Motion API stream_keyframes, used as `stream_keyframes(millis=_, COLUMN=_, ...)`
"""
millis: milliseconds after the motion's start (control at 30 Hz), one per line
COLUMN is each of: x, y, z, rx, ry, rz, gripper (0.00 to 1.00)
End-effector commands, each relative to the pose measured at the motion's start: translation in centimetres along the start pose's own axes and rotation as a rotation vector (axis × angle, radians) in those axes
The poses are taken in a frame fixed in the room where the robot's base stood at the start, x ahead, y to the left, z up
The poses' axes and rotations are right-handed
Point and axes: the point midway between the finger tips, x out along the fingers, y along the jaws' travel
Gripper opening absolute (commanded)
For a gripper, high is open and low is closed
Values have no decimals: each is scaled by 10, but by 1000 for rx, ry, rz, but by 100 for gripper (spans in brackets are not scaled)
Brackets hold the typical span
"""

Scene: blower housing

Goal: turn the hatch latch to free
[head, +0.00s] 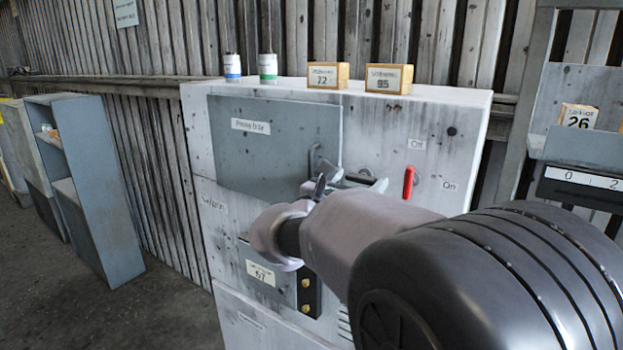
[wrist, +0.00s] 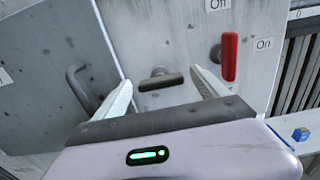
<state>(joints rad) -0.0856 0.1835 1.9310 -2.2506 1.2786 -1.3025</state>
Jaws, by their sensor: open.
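The hatch door (head: 270,140) is a flat grey panel on the upper front of the white housing, and it looks shut. Its dark bar handle (wrist: 82,90) is near its right edge. The hatch latch (wrist: 160,82) is a short dark bar on a round pivot, just right of the door edge in the wrist view. It lies nearly level, its left end toward the door. My gripper (wrist: 161,78) is open, with one pale finger on each side of the latch; I cannot tell whether they touch it.
A red lever (wrist: 229,57) hangs down right of the latch, between "Off" and "On" labels, close to my right finger. A lower panel (head: 262,272) is below my wrist. Cans (head: 268,68) and wooden blocks (head: 388,79) stand on the housing top.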

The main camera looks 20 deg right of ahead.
Motion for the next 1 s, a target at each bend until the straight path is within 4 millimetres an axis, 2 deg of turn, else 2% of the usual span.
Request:
stream_keyframes(millis=267, x=2, y=0, z=0, rx=1, ry=0, rz=0, gripper=82)
stream_keyframes(millis=567, x=1, y=0, z=0, rx=1, ry=0, rz=0, gripper=23)
stream_keyframes(millis=767, x=1, y=0, z=-1, rx=15, ry=-1, rz=0, gripper=21)
stream_keyframes(millis=1000, x=1, y=-1, z=-4, rx=119, ry=-2, rz=2, gripper=21)
